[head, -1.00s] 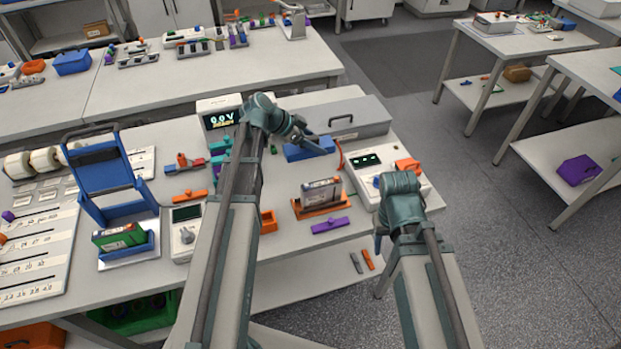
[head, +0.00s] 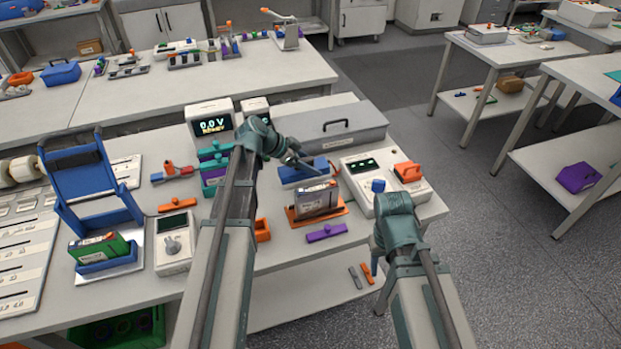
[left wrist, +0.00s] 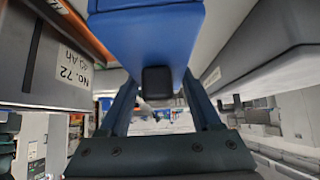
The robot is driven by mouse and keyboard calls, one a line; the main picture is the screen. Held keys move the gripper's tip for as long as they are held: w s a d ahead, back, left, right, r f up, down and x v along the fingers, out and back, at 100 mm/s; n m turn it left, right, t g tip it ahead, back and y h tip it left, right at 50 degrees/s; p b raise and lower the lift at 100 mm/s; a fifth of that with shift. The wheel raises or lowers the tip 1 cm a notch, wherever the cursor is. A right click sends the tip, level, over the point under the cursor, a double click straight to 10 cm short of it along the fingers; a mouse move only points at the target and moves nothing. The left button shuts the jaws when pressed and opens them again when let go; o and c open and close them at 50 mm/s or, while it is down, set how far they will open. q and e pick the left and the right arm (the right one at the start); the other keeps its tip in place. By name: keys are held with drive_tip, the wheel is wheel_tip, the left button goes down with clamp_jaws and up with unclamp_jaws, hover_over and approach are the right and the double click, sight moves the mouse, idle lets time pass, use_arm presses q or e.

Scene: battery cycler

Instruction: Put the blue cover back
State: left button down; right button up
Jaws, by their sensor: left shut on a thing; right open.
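The blue cover (head: 303,171) is a blue block held in my left gripper (head: 322,171), just behind the grey battery (head: 317,199). In the left wrist view the blue cover (left wrist: 145,35) fills the top middle, between the two fingers of my left gripper (left wrist: 160,88), with a dark pad at its near end. The battery stands in an orange cradle (head: 341,209). I cannot tell whether the cover touches anything below it. My right gripper (head: 379,240) points down by the bench's front edge, largely hidden by its wrist, open and apart from the cover.
A white two-display instrument (head: 371,172) with a blue knob (head: 378,186) stands right of the cover. A long grey box (head: 350,140) lies behind. A blue stand (head: 75,185) with a green battery (head: 98,245) is at left. A purple piece (head: 326,232) lies in front.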

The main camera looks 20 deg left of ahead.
use_arm(q)
drive_tip(key=shift+f+b, duration=1.9)
drive_tip(key=shift+b, duration=0.05)
drive_tip(key=shift+r, duration=0.1)
drive_tip(key=c, duration=0.5)
unclamp_jaws()
drive_tip(key=shift+f, duration=0.2)
drive_tip(key=shift+c, duration=0.2)
drive_tip(key=o, duration=0.5)
drive_tip(key=shift+r, duration=0.1)
drive_tip(key=shift+c, duration=0.2)
